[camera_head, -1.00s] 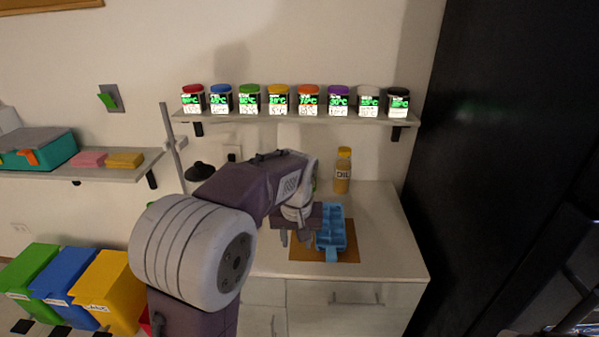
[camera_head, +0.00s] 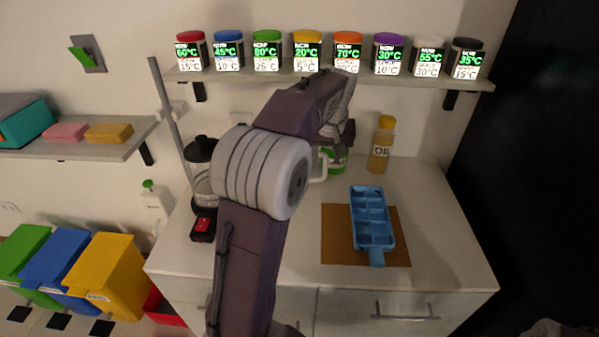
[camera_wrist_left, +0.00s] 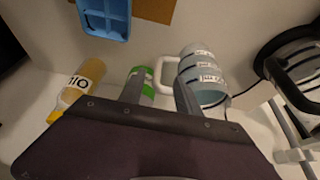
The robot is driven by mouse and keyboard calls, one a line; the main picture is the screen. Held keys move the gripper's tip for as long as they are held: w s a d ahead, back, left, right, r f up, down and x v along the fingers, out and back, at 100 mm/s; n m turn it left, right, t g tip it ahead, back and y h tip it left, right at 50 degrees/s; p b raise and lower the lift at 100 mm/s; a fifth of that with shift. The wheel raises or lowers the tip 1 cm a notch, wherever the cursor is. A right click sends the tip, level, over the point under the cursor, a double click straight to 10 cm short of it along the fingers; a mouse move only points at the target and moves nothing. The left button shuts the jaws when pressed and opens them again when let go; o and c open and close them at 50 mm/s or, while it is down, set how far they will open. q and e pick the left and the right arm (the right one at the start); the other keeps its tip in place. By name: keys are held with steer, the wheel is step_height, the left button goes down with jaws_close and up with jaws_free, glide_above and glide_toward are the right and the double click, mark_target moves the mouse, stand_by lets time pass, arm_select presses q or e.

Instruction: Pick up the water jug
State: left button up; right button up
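The water jug (camera_wrist_left: 200,78) is a pale container with bands of labels and a white handle, seen from above in the left wrist view. In the head view my left arm hides most of it, and a bit of its white handle (camera_head: 321,168) shows. My left gripper (camera_wrist_left: 160,88) is open, with one finger on each side of the jug's handle in the left wrist view. I cannot tell whether the fingers are at the handle's depth. In the head view the left gripper (camera_head: 336,132) is above the back of the counter. My right gripper is not in view.
A green-labelled container (camera_head: 337,158) and an oil bottle (camera_head: 381,145) stand beside the jug. A blue ice tray (camera_head: 371,222) lies on a brown mat (camera_head: 338,240). A kettle (camera_head: 201,165) is at the left.

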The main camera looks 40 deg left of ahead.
mark_target(325, 168)
arm_select(q)
steer(key=b+x, duration=0.1)
steer(key=x, duration=0.3)
steer(key=shift+a, duration=0.2)
steer(key=x, duration=0.5)
steer(key=shift+w+f+b, duration=0.1)
steer(key=shift+w+b, duration=0.2)
steer(key=shift+b, duration=0.1)
steer(key=shift+d, duration=0.1)
steer(key=shift+s, duration=0.1)
steer(key=shift+c, duration=0.3)
jaws_close()
